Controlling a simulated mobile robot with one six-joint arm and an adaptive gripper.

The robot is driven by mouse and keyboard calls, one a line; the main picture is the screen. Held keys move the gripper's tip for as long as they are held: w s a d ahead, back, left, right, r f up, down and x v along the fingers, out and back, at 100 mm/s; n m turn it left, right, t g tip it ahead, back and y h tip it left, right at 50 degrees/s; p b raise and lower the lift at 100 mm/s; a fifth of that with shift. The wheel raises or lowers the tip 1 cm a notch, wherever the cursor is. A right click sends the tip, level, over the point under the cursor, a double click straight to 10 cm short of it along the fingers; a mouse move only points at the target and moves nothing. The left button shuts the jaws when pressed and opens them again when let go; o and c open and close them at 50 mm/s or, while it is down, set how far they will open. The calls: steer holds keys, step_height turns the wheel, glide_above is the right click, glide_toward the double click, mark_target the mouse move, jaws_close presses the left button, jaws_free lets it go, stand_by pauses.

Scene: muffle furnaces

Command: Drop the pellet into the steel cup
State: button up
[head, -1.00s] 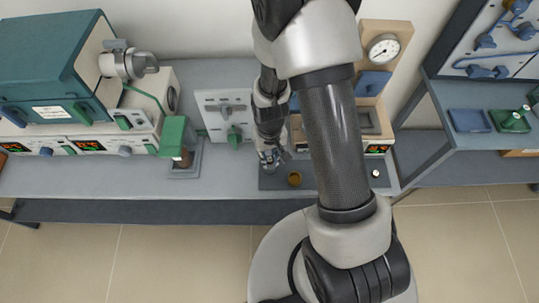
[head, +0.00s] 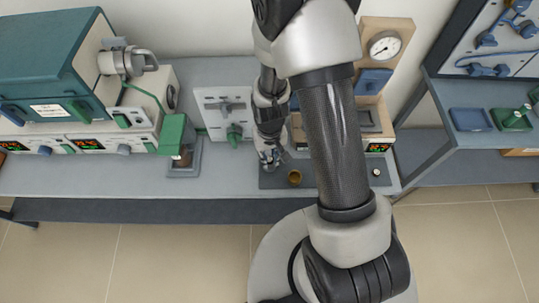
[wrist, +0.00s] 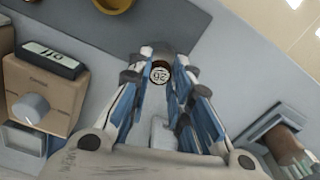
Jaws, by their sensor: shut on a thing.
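My gripper (wrist: 160,80) is shut on a small round pellet (wrist: 159,74), whose pale end face carries dark figures like "26". In the head view my gripper (head: 270,160) hangs over the left end of a dark mat on the bench; the pellet is too small to make out there. A brass-coloured cup (head: 295,177) stands on the mat just right of my gripper. It also shows, cut by the top edge, in the wrist view (wrist: 115,3). I cannot make out a steel cup; my arm hides part of the mat.
A small white-topped piece (head: 376,172) stands at the mat's right end. A furnace (head: 50,65) stands further left. The bench front is clear.

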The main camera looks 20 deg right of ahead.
steer(key=shift+f+b, duration=0.4)
steer(key=shift+f, duration=0.05)
stand_by(0.8)
steer(key=o, duration=0.8)
steer(key=shift+c, duration=0.2)
steer(key=shift+r, duration=0.1)
step_height(320, 180, up, 12)
stand_by(0.9)
steer(key=s+r+t, duration=0.2)
steer(key=s+r, duration=0.5)
steer(key=r, duration=0.3)
steer(key=s+r+t, duration=0.2)
steer(key=s+r, duration=0.6)
steer(key=r, duration=0.3)
steer(key=shift+r+n+t, duration=0.25)
steer(key=shift+n+t, duration=0.05)
